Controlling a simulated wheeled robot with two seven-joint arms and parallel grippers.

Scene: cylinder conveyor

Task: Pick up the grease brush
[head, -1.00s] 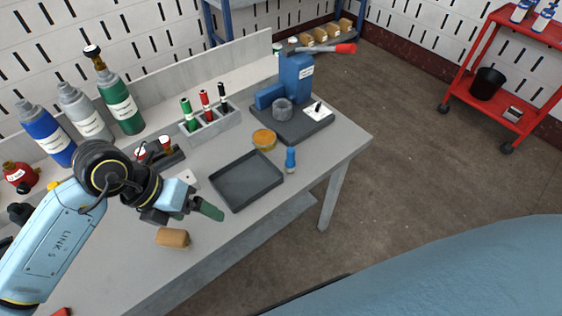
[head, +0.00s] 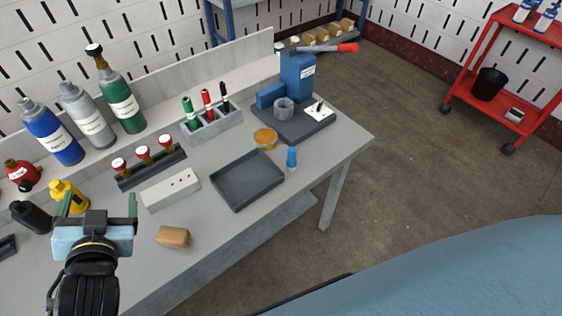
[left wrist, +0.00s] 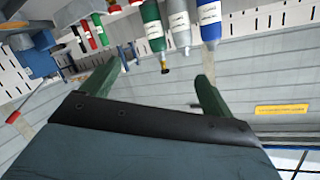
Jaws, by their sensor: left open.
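A small upright thing with a blue top and a pale lower end (head: 291,159), which looks like the grease brush, stands on the bench just right of the dark tray. Its bristles are too small to make out. My left gripper (head: 99,204) is at the left front of the bench, far left of the brush, with its two green fingers apart and nothing between them. The left wrist view also shows the open fingers (left wrist: 155,78); I cannot make out the brush there. My right gripper is not in view.
The empty dark tray (head: 247,181) and a round amber-topped tin (head: 265,138) are beside the brush. Bottles (head: 120,104) line the back.

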